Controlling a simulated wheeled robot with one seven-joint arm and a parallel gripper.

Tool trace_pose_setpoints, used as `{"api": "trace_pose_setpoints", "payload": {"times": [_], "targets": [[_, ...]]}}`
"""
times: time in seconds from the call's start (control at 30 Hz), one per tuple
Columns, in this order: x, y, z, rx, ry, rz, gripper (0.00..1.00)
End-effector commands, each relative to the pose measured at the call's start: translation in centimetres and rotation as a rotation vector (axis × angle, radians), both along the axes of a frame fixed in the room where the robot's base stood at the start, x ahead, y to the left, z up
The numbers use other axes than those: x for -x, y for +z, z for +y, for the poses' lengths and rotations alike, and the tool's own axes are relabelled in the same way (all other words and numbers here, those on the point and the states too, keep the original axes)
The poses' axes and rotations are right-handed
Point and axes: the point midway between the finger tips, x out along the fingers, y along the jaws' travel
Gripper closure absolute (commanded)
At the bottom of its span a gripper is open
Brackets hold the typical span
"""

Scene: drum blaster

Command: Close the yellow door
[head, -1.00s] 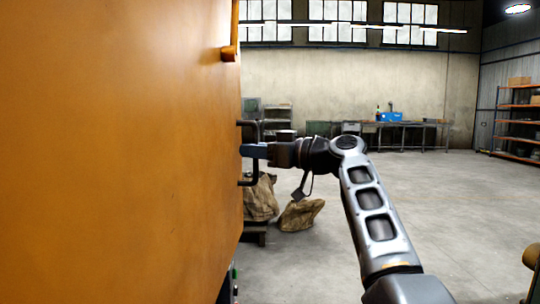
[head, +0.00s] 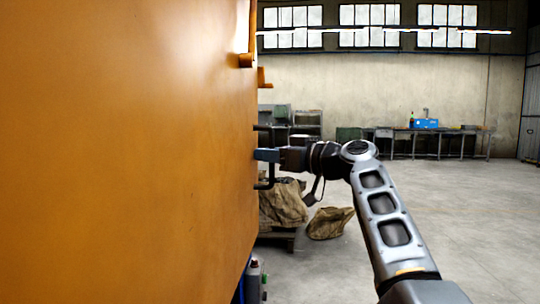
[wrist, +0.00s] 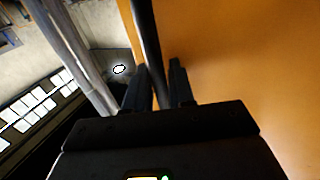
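The yellow door (head: 120,150) is a large orange-yellow panel that fills the left of the head view. Its black bar handle (head: 264,183) stands out near the panel's right edge. In the wrist view the handle (wrist: 147,40) runs between the two dark fingers, and the door (wrist: 240,80) fills the right side. My gripper (head: 266,155) is at the handle, and in the wrist view its fingers (wrist: 159,80) are close on either side of the bar and look shut on it. The door's frame and latch are hidden.
Brown sacks (head: 284,203) lie on a low pallet behind the handle, with another sack (head: 330,222) on the floor. A workbench (head: 425,135) with a blue box stands along the far wall. The concrete floor (head: 450,205) to the right is clear.

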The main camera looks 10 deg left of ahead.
Motion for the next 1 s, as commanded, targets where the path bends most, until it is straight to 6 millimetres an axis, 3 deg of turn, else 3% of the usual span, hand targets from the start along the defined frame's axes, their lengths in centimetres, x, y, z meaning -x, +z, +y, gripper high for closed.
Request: {"api": "trace_pose_setpoints", "payload": {"times": [0.03, 0.27, 0.7, 1.0], "targets": [[0.6, -0.1, 1.2, 0.007, 0.021, 0.001, 0.65], [0.8, -0.1, 0.6, 0.007, 0.021, -0.002, 0.65], [2.5, 0.0, -6.2, 0.001, 0.005, -0.001, 0.65], [2.8, 0.0, -7.3, 0.000, 0.002, 0.001, 0.65]]}}
